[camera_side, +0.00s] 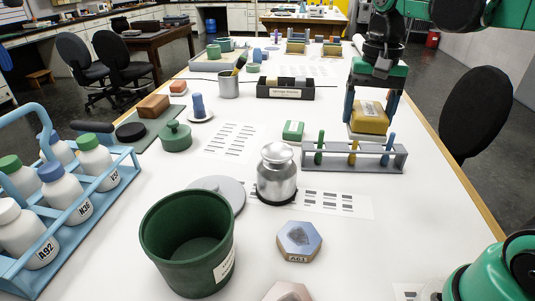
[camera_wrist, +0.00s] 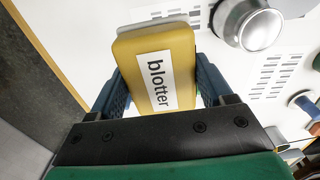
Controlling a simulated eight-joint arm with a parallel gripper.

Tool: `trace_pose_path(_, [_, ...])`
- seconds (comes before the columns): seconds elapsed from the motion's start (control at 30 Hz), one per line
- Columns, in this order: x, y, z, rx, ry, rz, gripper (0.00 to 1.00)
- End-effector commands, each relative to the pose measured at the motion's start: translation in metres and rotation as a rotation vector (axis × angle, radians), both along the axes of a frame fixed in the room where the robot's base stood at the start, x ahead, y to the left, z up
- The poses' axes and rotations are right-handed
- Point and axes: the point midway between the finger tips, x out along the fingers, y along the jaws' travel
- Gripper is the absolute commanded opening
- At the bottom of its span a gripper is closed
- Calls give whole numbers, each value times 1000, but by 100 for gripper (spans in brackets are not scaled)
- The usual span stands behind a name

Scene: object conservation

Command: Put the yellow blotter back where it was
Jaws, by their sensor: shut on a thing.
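The yellow blotter (camera_side: 369,117) is a block with a white label and a pale underside, at the right of the table in the side view. In the wrist view the blotter (camera_wrist: 158,72) fills the space between the fingers, and its label reads "blotter". My gripper (camera_side: 367,112) is shut on it, one blue finger on each side. My gripper also shows in the wrist view (camera_wrist: 160,88). The blotter is behind the grey rack (camera_side: 385,160). I cannot tell whether it touches the table or is held just above it.
The rack holds green, yellow and blue sticks. A green box (camera_side: 293,130), a silver jar (camera_side: 277,175) and a dark green bucket (camera_side: 190,240) stand to the left and front. A black labelled tray (camera_side: 286,92) is farther back. The table's right edge (camera_side: 431,130) is close.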

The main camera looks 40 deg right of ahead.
Motion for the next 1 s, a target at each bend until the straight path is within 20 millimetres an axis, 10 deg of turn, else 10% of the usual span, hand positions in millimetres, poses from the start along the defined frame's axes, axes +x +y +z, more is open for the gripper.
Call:
trace_pose_path(0.5, [1, 0, -111, 0, 0, 6, 31])
trace_pose_path(1.0, [1, 0, -163, 0, 0, 6, 31])
